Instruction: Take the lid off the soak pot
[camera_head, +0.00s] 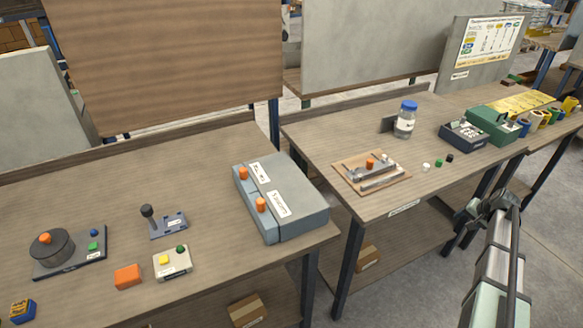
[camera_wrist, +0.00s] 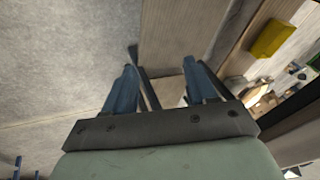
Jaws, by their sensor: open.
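A dark round pot (camera_head: 52,250) stands on a flat dark base at the left of the left table. It looks like the soak pot; the label on its base is too small to read. Its dark lid (camera_head: 46,242), with an orange knob on top, sits on it. My gripper (camera_head: 490,205) is far to the right of the pot, off the front edge of the right table. In the wrist view my gripper (camera_wrist: 159,65) has its two blue fingers spread apart with nothing between them. The pot does not show in the wrist view.
The left table also holds a lever unit (camera_head: 165,222), an orange block (camera_head: 128,276), a small button box (camera_head: 172,262) and a large grey machine (camera_head: 290,195). A blue-capped jar (camera_head: 405,120) stands on the right table (camera_head: 350,140). A gap separates the two tables.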

